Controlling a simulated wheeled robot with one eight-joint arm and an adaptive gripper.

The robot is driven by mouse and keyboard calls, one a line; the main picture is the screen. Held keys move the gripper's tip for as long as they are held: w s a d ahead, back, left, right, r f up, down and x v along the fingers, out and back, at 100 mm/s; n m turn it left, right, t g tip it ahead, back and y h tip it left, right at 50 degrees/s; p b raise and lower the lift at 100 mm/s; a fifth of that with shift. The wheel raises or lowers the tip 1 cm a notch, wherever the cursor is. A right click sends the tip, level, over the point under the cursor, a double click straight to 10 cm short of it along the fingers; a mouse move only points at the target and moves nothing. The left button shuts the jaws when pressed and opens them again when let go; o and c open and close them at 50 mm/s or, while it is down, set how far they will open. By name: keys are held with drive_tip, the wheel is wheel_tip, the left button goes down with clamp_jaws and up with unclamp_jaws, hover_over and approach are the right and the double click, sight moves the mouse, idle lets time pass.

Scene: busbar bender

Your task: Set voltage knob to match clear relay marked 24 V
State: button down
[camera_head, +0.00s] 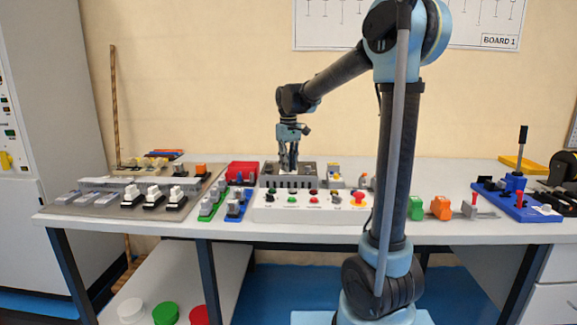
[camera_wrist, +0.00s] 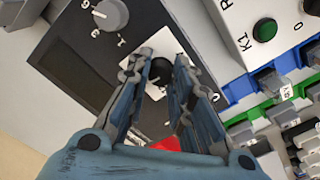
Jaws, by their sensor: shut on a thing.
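My gripper (camera_head: 288,165) reaches down onto a dark-topped control unit (camera_head: 312,170) at the back middle of the table. In the wrist view, my gripper (camera_wrist: 160,66) has its two blue fingers on either side of a black knob (camera_wrist: 161,73) on a white plate, and is shut on it. The fingers partly hide the knob and its scale; its setting cannot be read. A grey knob (camera_wrist: 110,15) with numbers around it sits on the same dark panel. Which knob is for voltage is not readable. No clear relay marked 24 V can be made out.
A white button box (camera_head: 311,205) stands in front of the unit. Blue and green bases (camera_head: 237,204) with small modules stand to its left, beside a red box (camera_head: 242,173). A grey tray (camera_head: 130,200) of modules is further left. A blue lever fixture (camera_head: 520,204) is at right.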

drive_tip(key=shift+w+n, duration=0.1)
drive_tip(key=shift+n, duration=0.5)
drive_tip(key=shift+d, duration=0.1)
drive_tip(key=c, duration=1.4)
unclamp_jaws()
wheel_tip(320, 180, up, 12)
